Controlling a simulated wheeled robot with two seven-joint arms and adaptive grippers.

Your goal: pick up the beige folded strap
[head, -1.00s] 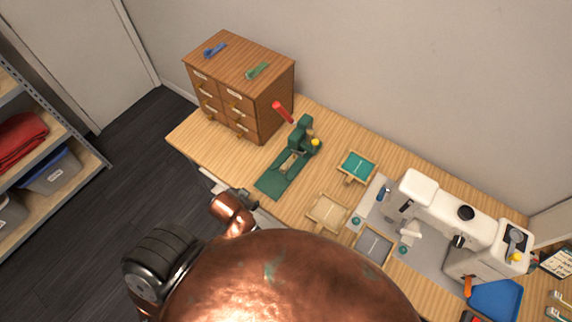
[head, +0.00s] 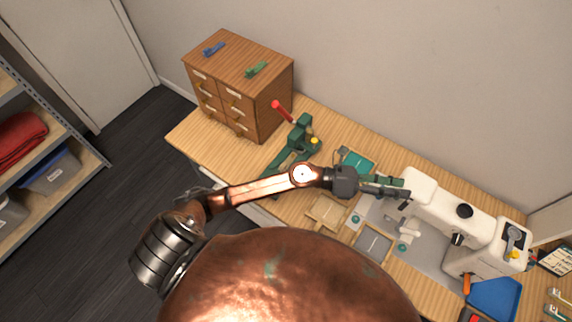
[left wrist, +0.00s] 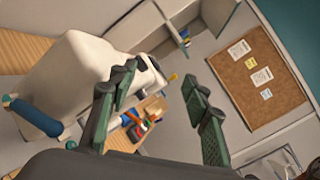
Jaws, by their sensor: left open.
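A small beige piece (head: 290,160), which looks like the folded strap, lies on the green hand press (head: 302,135) on the wooden bench. My left arm covers part of the press base, and the strap is too small to make out clearly. My left gripper (head: 405,191) is open and empty. It is to the right of the press, above the bench beside the white sewing machine's left end. In the left wrist view its two green-padded fingers (left wrist: 160,88) stand wide apart with nothing between them. My right gripper is not in view.
The white sewing machine (head: 455,215) stands close to my left gripper and also shows in the left wrist view (left wrist: 75,85). Teal (head: 356,162), beige (head: 326,213) and grey (head: 373,244) trays lie on the bench.

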